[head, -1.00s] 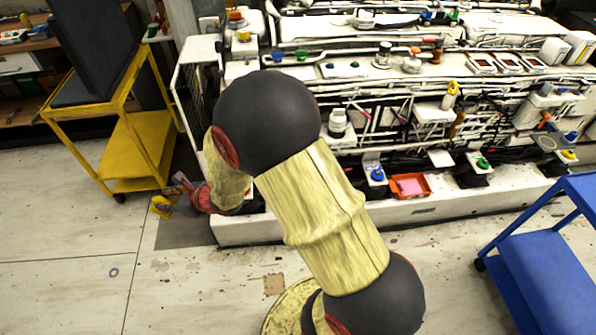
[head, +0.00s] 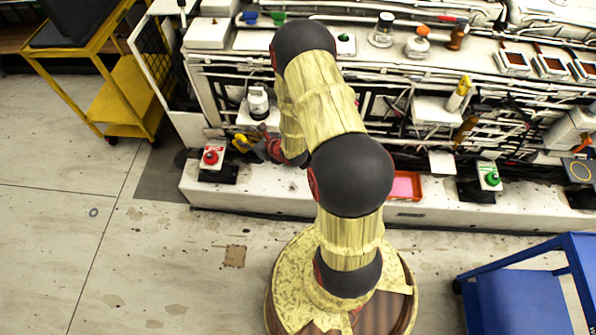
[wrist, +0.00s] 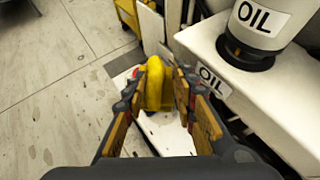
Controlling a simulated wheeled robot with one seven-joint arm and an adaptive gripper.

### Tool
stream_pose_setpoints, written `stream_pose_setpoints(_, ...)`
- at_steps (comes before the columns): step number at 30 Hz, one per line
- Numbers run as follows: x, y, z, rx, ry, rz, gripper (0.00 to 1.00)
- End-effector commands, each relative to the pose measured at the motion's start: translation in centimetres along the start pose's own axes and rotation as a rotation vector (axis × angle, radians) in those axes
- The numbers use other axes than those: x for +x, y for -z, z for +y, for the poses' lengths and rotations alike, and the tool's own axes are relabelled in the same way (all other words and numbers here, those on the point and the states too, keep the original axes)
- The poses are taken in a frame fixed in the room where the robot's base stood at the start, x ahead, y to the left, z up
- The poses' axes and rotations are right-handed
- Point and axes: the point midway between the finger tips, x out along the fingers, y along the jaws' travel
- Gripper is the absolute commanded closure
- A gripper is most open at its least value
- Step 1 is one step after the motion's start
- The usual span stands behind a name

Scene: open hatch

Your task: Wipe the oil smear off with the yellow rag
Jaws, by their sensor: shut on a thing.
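My gripper (wrist: 158,100) is shut on the yellow rag (wrist: 154,82), which sticks out between the fingertips in the wrist view. In the head view my gripper (head: 258,146) and the rag (head: 240,143) are low in front of the white machine, just right of a red button box (head: 211,156). A white bottle marked OIL (wrist: 258,28) stands on a white shelf (wrist: 205,50) right of the gripper; the bottle also shows in the head view (head: 258,103). I cannot make out the oil smear; the gripper and rag cover part of the white surface below.
A red tray (head: 406,186) and a green button box (head: 489,176) sit along the machine's base ledge (head: 440,211). A yellow cart (head: 125,105) stands at left, a blue cart (head: 515,300) at right. Pipes and cables crowd the machine front. Floor at left is clear.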

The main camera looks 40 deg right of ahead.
Motion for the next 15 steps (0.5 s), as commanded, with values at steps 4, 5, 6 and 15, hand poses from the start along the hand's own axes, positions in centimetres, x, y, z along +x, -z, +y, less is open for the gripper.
stream_pose_setpoints(4,0.4,5.4,-3.1,0.026,0.053,0.004,1.0)
stream_pose_setpoints(5,0.4,6.4,-3.6,0.031,0.063,0.006,1.0)
stream_pose_setpoints(6,0.5,7.6,-4.3,0.034,0.075,0.005,1.0)
stream_pose_setpoints(15,1.7,17.1,-9.3,0.035,0.125,0.007,1.0)
